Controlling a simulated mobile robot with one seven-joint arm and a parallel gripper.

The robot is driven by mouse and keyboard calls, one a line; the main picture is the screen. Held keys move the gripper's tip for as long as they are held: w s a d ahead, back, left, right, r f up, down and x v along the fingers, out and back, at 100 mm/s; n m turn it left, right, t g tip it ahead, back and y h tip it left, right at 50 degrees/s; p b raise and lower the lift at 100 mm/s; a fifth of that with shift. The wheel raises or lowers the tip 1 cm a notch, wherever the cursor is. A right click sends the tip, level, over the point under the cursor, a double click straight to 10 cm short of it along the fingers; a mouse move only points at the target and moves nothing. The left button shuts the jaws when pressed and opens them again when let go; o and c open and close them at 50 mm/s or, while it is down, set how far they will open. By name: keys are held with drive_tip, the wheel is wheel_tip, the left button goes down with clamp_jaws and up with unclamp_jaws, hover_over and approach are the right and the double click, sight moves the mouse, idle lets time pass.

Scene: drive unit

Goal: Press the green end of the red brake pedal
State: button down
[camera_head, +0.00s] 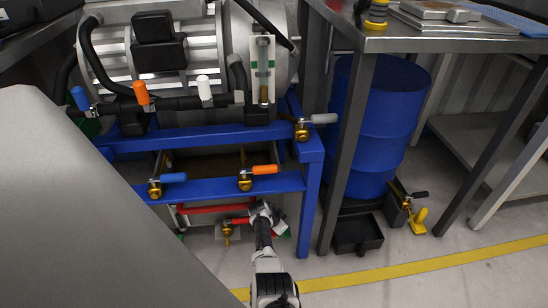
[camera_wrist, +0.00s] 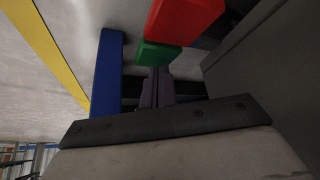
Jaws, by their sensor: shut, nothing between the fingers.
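The red brake pedal (camera_wrist: 184,20) shows in the wrist view as a red block at the top, with its green end (camera_wrist: 158,54) on the lower left. My gripper (camera_wrist: 156,72) has its fingers closed together, with the tips right at the green end. I cannot tell whether they touch it. In the head view my gripper (camera_head: 262,208) is low under the blue frame, and it hides most of the pedal. A bit of red (camera_head: 240,220) shows just left of it.
A blue frame (camera_head: 312,190) with orange- and blue-handled valves stands above and around my gripper. A blue barrel (camera_head: 375,125) and a steel table (camera_head: 450,43) stand to the right. A yellow floor line (camera_head: 400,268) crosses the open floor in front.

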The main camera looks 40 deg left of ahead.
drive_tip(key=shift+r+p, duration=1.8)
drive_tip(key=shift+r, duration=0.55)
